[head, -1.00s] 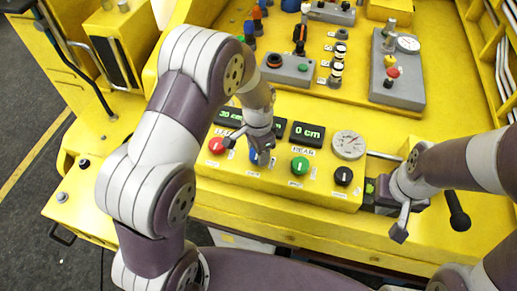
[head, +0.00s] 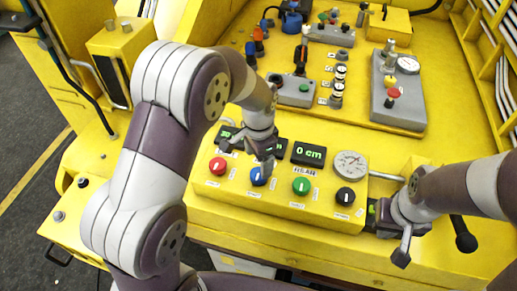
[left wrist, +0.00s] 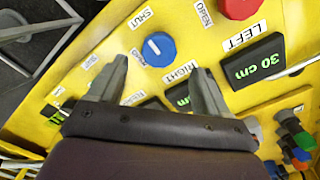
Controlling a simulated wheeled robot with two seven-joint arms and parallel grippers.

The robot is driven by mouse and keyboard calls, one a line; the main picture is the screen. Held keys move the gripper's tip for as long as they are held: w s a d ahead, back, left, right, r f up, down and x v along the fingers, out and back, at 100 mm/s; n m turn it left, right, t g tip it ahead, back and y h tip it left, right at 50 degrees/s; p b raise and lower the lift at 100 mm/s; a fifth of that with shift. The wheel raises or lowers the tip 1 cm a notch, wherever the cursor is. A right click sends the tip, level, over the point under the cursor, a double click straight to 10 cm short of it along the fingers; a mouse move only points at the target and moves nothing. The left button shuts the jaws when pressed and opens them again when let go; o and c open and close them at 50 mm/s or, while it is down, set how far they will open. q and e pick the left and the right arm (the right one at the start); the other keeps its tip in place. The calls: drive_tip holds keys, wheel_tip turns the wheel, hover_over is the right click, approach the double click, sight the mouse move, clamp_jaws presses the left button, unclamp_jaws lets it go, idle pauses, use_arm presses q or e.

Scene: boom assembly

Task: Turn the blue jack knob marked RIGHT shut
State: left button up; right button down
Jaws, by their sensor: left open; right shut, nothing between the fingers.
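The blue knob (head: 258,177) sits on the yellow panel between the red and green knobs. In the left wrist view the blue knob (left wrist: 162,50) carries a short white line, slanted toward the upper left. A SHUT label (left wrist: 143,19) is above it and a RIGHT label (left wrist: 180,73) below it. My left gripper (head: 245,157) is open above and just behind the knob. In the left wrist view its fingers (left wrist: 160,70) are spread, with the knob past their tips, untouched. My right gripper (head: 401,257) is shut and empty at the panel's right end.
The red knob (head: 218,166), green knob (head: 301,186) and black knob (head: 345,196) share the panel. A display reading 0 cm (head: 308,153) and a round gauge (head: 350,164) are behind them. A black-ended lever (head: 464,238) is near my right gripper.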

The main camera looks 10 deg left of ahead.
sight(259, 172)
use_arm(q)
wheel_tip(259, 172, up, 7)
drive_tip(key=shift+b, duration=0.35)
drive_tip(key=shift+s, duration=0.1)
drive_tip(key=s+a+f+n, duration=0.2)
drive_tip(key=s+n, duration=0.2)
drive_tip(key=s, duration=0.3)
drive_tip(key=s+a+f+n+t, duration=0.1)
drive_tip(key=s+a+f+n, duration=0.2)
drive_tip(key=s+n, duration=0.2)
drive_tip(key=shift+s+a, duration=0.3)
drive_tip(key=shift+s, duration=0.7)
